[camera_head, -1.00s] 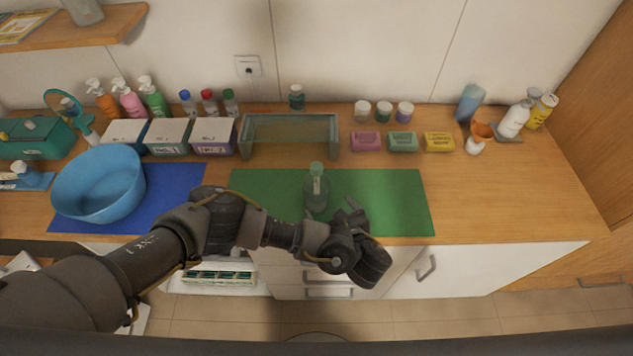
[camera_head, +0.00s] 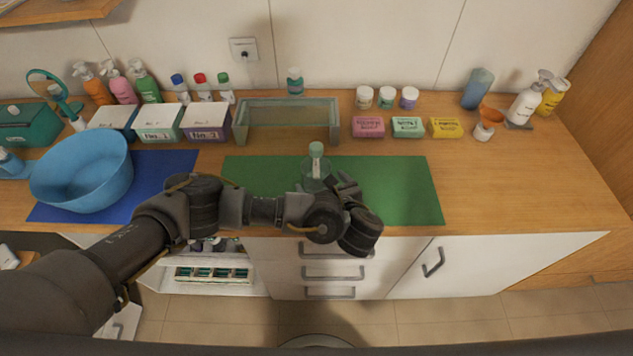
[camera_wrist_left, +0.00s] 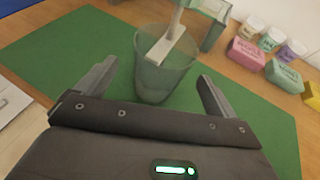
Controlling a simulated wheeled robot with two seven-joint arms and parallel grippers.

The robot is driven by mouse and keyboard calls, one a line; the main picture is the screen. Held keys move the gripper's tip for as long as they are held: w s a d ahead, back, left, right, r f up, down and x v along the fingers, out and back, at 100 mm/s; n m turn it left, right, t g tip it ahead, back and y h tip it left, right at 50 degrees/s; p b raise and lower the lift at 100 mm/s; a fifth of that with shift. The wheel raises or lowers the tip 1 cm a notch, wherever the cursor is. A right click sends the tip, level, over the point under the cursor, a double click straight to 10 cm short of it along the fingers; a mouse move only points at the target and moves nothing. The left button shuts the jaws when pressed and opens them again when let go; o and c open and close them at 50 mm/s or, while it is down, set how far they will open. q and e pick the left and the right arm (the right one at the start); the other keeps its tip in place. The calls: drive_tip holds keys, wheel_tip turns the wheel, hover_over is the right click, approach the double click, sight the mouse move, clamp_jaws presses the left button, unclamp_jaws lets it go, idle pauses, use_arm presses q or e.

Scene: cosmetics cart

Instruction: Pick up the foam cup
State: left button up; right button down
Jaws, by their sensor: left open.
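The foam cup (camera_head: 316,172) is a clear greenish cup standing upright on the green mat (camera_head: 400,190). In the left wrist view the cup (camera_wrist_left: 152,84) is tapered, and a pale, flat-ended tool (camera_wrist_left: 166,46) stands in it, leaning. My left gripper (camera_head: 343,184) is at the near right side of the cup in the head view. In the wrist view its open fingers (camera_wrist_left: 158,80) point toward the cup, one at each side, with nothing held. Part of the cup's lower body is hidden by the arm in the head view. My right gripper is not in view.
A glass-like bin (camera_head: 288,122) stands behind the mat. Pink, green and yellow soap boxes (camera_head: 407,127) sit to the right. A blue basin (camera_head: 84,172) is on the blue mat at left. The mat right of the cup is clear.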

sight(311, 169)
use_arm(q)
drive_tip(key=w+f+b, duration=0.1)
drive_tip(key=b, duration=0.1)
drive_tip(key=w+a+f+b, duration=0.1)
drive_tip(key=b, duration=0.2)
drive_tip(key=shift+w, duration=0.2)
drive_tip(key=shift+w+a+p, duration=0.25)
drive_tip(key=shift+w+p, duration=0.1)
drive_tip(key=shift+w, duration=0.45)
drive_tip(key=shift+w+a+f, duration=0.1)
drive_tip(key=shift+w, duration=0.05)
drive_tip(key=c, duration=1.3)
drive_tip(key=shift+r, duration=0.2)
